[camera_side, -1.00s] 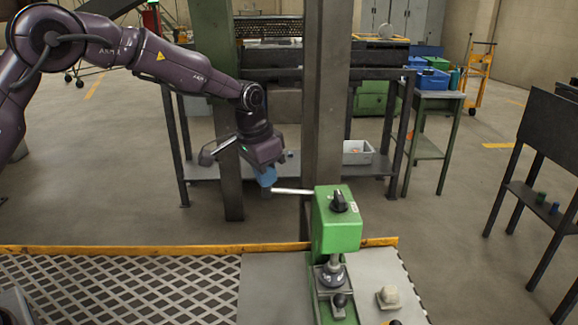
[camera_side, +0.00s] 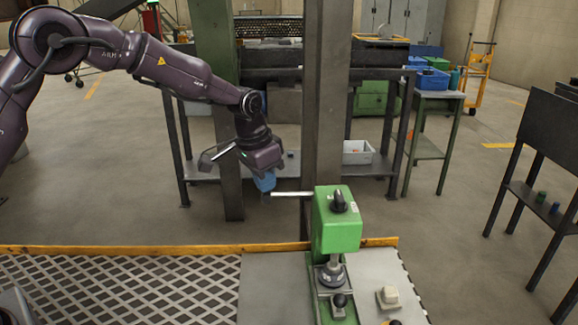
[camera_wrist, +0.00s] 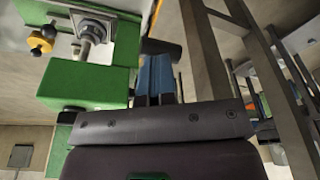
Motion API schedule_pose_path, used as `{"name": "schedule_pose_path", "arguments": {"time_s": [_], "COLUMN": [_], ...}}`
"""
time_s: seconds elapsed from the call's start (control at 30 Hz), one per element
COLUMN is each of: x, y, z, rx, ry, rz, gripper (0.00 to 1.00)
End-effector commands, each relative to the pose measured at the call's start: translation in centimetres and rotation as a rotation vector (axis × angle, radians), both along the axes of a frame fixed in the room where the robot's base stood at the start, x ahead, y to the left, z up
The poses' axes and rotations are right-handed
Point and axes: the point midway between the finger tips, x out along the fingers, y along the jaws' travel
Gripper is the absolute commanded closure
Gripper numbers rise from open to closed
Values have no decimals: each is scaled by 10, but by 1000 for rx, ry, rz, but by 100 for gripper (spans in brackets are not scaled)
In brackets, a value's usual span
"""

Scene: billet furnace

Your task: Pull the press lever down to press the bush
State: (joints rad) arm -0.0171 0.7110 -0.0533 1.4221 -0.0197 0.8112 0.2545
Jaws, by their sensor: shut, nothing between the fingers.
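The green press (camera_side: 337,222) stands at the table's far edge, with its pale lever (camera_side: 290,194) sticking out to the left, about level. My gripper (camera_side: 266,186) has blue fingers, shut and empty, at the lever's free end; whether they touch it I cannot tell. The wrist view shows the fingers (camera_wrist: 154,78) beside the green press body (camera_wrist: 85,84), with a dark rounded piece just beyond their tips. The press ram (camera_side: 334,264) points down over the press base. I cannot make out the bush clearly.
A grey post (camera_side: 326,110) rises close behind the press and lever. A small pale block on a plate (camera_side: 388,297) lies right of the press.

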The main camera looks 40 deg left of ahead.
Motion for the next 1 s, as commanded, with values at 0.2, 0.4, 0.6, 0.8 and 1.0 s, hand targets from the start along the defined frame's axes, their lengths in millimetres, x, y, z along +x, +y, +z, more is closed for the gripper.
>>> {"name": "schedule_pose_path", "arguments": {"time_s": [0.2,0.4,0.6,0.8,1.0], "x": [-2,-3,-3,-3,-2], "y": [0,1,2,2,2], "z": [-4,-10,-10,-11,-16], "rx": [0,1,1,2,2], "ry": [11,13,13,13,10], "rz": [-1,-1,0,1,1], "gripper": [100,100,100,100,100]}}
